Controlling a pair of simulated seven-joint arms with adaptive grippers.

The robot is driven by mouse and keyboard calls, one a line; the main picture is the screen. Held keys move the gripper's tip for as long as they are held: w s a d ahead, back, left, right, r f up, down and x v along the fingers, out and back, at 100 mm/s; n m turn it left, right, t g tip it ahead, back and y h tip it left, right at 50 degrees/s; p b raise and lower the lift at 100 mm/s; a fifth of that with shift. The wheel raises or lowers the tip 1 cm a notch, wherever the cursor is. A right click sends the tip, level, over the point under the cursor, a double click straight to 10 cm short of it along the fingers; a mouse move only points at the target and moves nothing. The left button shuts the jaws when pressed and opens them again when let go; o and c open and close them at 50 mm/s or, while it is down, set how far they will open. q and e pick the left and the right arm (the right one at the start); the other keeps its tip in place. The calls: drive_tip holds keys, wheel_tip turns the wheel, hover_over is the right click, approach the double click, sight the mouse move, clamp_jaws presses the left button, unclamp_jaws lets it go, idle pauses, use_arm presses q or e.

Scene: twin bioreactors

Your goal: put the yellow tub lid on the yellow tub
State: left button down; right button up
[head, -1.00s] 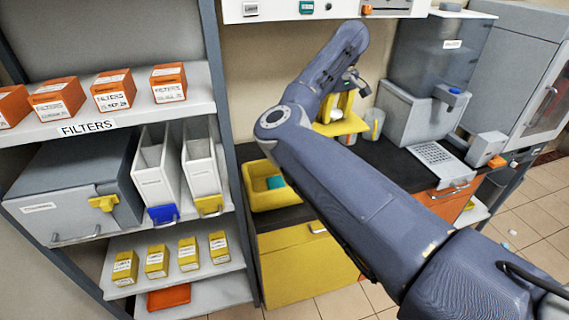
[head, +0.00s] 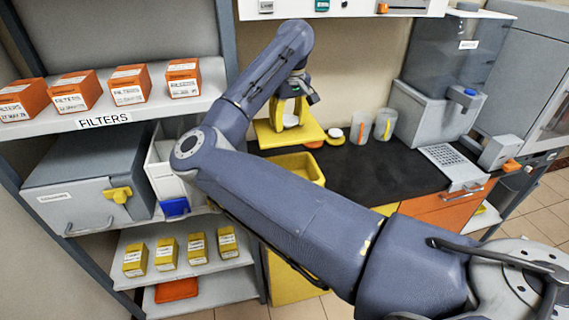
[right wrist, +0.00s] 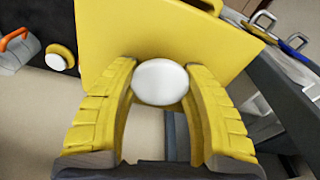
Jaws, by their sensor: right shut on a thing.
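The yellow tub lid (head: 268,136) is a flat yellow slab with a white round knob. My right gripper (head: 291,112) has its yellow fingers around the knob and holds the lid raised over the back of the counter. In the right wrist view the white knob sits between the fingers (right wrist: 160,88), and the lid (right wrist: 170,35) spreads out beyond them. The yellow tub (head: 314,171) stands open on the counter, in front of and below the lid. My right arm hides much of the tub and its contents. My left gripper is not in view.
Two grey cups (head: 385,124) and a small white-topped yellow jar (head: 335,136) stand right of the lid. A grey dispenser machine (head: 432,110) is farther right. The shelf rack (head: 228,50) is close on the left. The dark counter (head: 385,175) is clear in the middle.

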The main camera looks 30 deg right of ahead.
sight(290, 130)
wheel_tip(290, 130, down, 15)
drive_tip(key=shift+f, duration=0.1)
idle(0.6)
drive_tip(key=shift+f, duration=0.1)
drive_tip(key=o, duration=1.2)
drive_tip(key=shift+o, duration=0.2)
drive_tip(key=r, duration=0.4)
drive_tip(key=s+r, duration=0.1)
drive_tip(key=r, duration=0.7)
drive_tip(key=shift+s+r, duration=0.1)
drive_tip(key=shift+s, duration=0.15)
